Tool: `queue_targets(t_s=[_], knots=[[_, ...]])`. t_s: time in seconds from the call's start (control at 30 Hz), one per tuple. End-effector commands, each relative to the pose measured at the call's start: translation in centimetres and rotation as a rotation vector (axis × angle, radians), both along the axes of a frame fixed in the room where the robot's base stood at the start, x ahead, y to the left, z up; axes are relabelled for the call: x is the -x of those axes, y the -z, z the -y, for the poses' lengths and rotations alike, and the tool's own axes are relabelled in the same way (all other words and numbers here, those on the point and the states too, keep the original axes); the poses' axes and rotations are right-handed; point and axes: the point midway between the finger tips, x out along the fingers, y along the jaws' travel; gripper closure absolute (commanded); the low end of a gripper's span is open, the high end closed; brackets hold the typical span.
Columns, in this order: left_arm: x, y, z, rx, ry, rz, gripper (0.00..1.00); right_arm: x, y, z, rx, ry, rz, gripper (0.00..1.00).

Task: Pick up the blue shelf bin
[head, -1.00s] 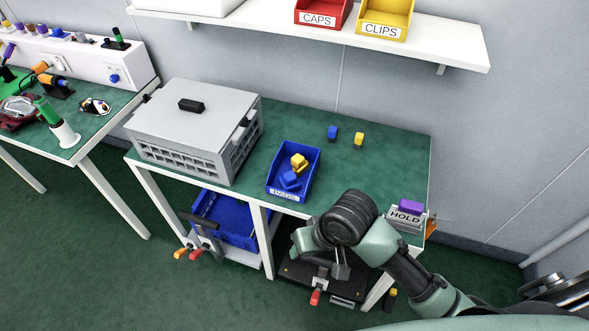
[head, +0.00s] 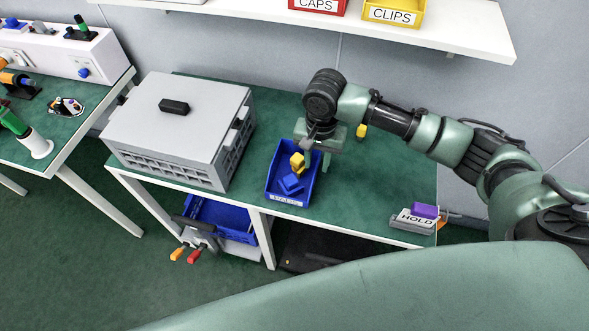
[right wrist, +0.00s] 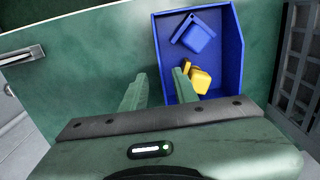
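The blue shelf bin (head: 307,190) stands on the green bench top, with blue and yellow pieces inside. Its front label is too small to read. My right gripper (head: 319,155) is at the bin's right wall, pointing down. In the right wrist view the two fingers (right wrist: 159,78) are apart, with the bin's side wall (right wrist: 160,50) between them. One finger is outside the bin and the other is inside, near a yellow piece (right wrist: 200,80). I see no clear contact with the wall. My left gripper is in neither current view.
A grey lidded crate (head: 180,125) stands close left of the bin. A yellow block (head: 361,131) lies behind my right gripper. A HOLD sign (head: 414,220) sits at the bench's right corner. A wall shelf (head: 460,35) with bins is above. The bench between bin and sign is clear.

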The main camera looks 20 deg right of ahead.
Motion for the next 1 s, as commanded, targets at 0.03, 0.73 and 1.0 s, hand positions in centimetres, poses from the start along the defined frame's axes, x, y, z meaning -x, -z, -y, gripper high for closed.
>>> queue_targets(t_s=[0.03, 0.73, 1.0], knots=[[1.2, -0.3, -0.1, -0.001, 0.000, -0.015, 0.48, 0.0, 0.6, 0.2, 0.004, 0.002, -0.004, 0.71], [-1.7, -0.8, 0.2, 0.004, 0.002, 0.028, 0.48, -0.1, 4.2, 0.3, 0.000, -0.002, 0.002, 1.00], [-1.1, -0.8, 0.2, 0.003, 0.002, 0.018, 0.48, -0.2, 4.2, 0.3, 0.000, -0.002, 0.002, 1.00]])
